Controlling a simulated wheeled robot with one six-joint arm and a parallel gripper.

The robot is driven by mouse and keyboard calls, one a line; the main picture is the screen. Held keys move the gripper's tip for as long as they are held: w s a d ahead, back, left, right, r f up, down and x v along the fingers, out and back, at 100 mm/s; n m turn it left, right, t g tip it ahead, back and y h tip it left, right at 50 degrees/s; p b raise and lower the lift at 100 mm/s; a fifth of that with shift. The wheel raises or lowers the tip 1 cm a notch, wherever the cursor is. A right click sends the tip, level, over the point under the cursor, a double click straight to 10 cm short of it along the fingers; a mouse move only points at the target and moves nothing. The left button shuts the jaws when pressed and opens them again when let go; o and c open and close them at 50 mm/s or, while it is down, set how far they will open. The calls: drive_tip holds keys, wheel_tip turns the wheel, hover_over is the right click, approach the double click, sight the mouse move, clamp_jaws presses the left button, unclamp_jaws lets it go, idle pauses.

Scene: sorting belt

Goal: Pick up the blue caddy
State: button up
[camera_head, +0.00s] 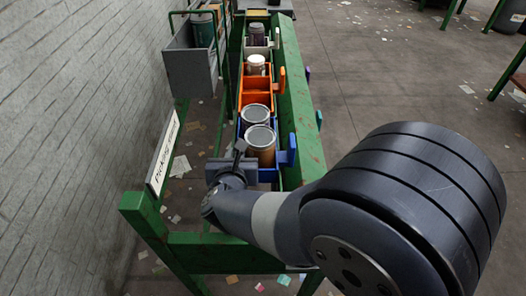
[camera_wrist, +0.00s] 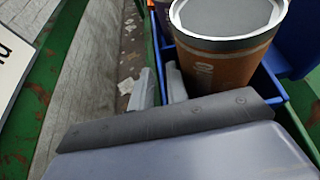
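The blue caddy (camera_head: 269,175) stands on the green belt, nearest my arm, with a raised blue tab (camera_head: 290,152) on its right side. It holds two lidded cans; the nearer one is a brown can (camera_head: 262,151) with a grey lid. In the wrist view, the caddy's blue wall (camera_wrist: 268,84) shows beside that brown can (camera_wrist: 225,62). My gripper (camera_head: 239,150) is at the caddy's near left side. In the wrist view its two pale fingers (camera_wrist: 160,87) stand a little apart, with no object clearly held. Contact with the caddy's left wall cannot be told.
Behind stand an orange caddy (camera_head: 257,98) with a white jar and a pale caddy with a dark jar. The green belt side rail (camera_head: 300,110) runs along the right. A grey bin (camera_head: 188,72), a white sign (camera_head: 162,152) and a brick wall are on the left.

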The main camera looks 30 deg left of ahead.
drive_tip(key=shift+r, duration=0.1)
clamp_jaws()
drive_tip(key=shift+a, duration=0.1)
